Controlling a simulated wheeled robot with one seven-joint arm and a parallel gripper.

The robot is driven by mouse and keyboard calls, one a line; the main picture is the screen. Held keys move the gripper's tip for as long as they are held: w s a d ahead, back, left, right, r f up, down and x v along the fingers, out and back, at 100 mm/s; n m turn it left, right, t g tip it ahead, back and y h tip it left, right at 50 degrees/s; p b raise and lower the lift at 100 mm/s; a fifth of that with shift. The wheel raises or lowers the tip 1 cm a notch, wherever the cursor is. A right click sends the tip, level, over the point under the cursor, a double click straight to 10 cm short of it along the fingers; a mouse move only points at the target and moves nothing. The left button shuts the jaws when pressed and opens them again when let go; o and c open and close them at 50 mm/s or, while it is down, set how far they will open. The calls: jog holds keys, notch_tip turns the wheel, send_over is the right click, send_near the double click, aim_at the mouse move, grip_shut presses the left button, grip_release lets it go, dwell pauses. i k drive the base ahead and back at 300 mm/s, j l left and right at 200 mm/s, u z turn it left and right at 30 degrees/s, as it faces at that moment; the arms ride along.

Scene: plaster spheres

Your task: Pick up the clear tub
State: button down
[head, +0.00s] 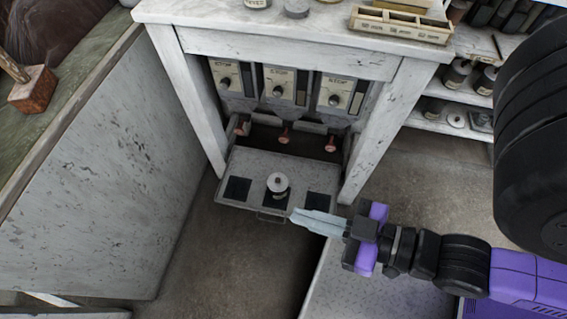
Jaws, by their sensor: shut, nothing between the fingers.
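A small tub (278,194) with a pale round lid stands upright on a grey metal tray (214,197) under the white table. It is at the middle of the tray, between two dark squares. Its side looks dark and see-through, but it is too small to tell clearly. My gripper (299,217) reaches in from the right, its pale fingers shut and empty. The fingertips are just in front and to the right of the tub, near the tray's front edge, and look apart from it.
Three dispensers (279,87) with reddish spouts hang above the tray. The table's white legs (376,130) stand at both sides. A grey panel (120,170) closes off the left. Shelves with jars (457,77) are at right. A wooden box (400,24) sits on the table top.

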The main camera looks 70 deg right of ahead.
aim_at(275, 196)
jog(key=k+z, duration=0.3)
jog(key=k, duration=0.2)
jog(key=k+z, duration=0.35)
jog(key=k, duration=0.15)
